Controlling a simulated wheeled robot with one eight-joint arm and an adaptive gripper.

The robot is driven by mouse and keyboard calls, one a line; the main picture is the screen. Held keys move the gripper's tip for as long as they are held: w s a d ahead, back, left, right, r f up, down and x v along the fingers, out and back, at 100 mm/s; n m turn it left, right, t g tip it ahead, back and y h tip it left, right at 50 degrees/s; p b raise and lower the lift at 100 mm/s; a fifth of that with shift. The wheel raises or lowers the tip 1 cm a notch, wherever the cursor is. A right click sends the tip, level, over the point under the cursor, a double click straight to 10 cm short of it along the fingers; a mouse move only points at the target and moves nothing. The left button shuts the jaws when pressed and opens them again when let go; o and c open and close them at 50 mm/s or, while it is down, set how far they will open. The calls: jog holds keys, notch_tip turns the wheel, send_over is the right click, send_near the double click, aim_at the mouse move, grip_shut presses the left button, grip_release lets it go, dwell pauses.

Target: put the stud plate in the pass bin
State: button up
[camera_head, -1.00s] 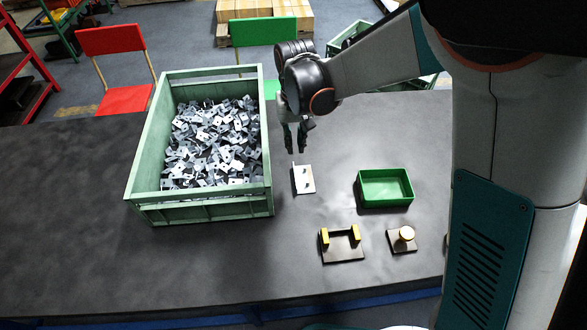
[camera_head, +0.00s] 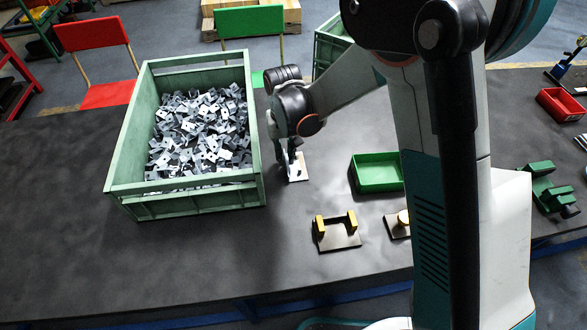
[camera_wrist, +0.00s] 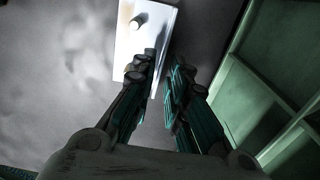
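The stud plate (camera_head: 299,173) is a pale, shiny plate lying on the dark table, just right of the big crate. In the wrist view the plate (camera_wrist: 127,50) shows one upright stud near its far end. My gripper (camera_head: 289,152) points down at the plate's far part. In the wrist view my gripper (camera_wrist: 163,65) has its two fingers apart, over the plate's lower right edge, with a narrow gap between them. Whether the fingers touch the plate is unclear. The green bin (camera_head: 377,186), taken as the pass bin, stands right of the plate, partly behind my arm; its visible inside looks empty.
A pale green crate (camera_head: 190,196) full of grey stamped brackets stands close left of my gripper. A fixture with yellow posts (camera_head: 338,238) and a small yellow-topped piece (camera_head: 399,224) lie in front. A red bin (camera_head: 560,105) is far right. The table's left part is clear.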

jog(key=shift+f, duration=0.85)
grip_shut()
jog(key=shift+r, duration=0.1)
